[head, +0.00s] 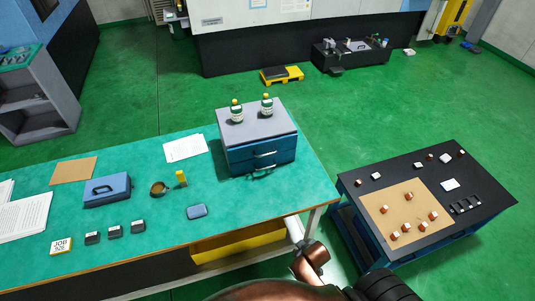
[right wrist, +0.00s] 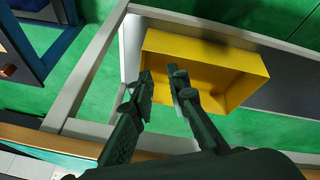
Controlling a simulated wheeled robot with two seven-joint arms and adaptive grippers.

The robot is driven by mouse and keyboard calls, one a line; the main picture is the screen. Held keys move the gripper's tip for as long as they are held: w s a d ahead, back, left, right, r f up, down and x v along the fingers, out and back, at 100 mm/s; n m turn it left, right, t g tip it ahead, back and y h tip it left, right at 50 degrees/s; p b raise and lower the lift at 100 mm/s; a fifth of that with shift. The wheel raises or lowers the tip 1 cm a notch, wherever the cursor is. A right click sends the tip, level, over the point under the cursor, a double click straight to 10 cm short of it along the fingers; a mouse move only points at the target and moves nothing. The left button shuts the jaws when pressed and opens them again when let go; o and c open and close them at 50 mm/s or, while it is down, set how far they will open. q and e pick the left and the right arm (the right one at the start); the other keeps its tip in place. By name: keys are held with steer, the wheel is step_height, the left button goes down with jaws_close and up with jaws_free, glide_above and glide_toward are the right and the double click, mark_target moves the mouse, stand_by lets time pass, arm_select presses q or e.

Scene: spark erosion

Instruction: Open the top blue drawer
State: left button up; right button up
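The top blue drawer (head: 284,147) is in a grey-topped blue cabinet (head: 240,125) at the right end of the green table in the head view. It looks shut, with a pale bar handle (head: 265,154) across its front. Another blue drawer (head: 285,161) with a similar handle is below it. My right arm comes in at the bottom centre, in front of the table and below the cabinet. In the right wrist view my right gripper (right wrist: 160,74) has its dark fingers apart with nothing between them. My left gripper is not in view.
Two green-and-white bottles with yellow caps (head: 267,105) stand on the cabinet. A yellow bin (head: 238,243) is under the table (head: 305,178), near its pale frame. A black-topped bench (head: 470,205) stands to the right.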

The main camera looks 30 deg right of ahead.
steer(key=w+d+r+n+t+p, duration=0.15)
steer(key=w+r, duration=0.25)
steer(key=r, duration=0.6)
steer(key=n+t+h, duration=0.2)
steer(key=n+t, duration=0.7)
steer(key=n, duration=0.2)
glide_toward(267, 154)
steer(key=w, duration=0.3)
steer(key=x, duration=0.5)
steer(key=f+x, duration=0.1)
steer(key=x, duration=0.1)
steer(key=shift+w+d, duration=0.1)
steer(key=shift+d, duration=0.25)
steer(key=shift+c, duration=0.4)
jaws_close()
steer(key=shift+a, duration=0.1)
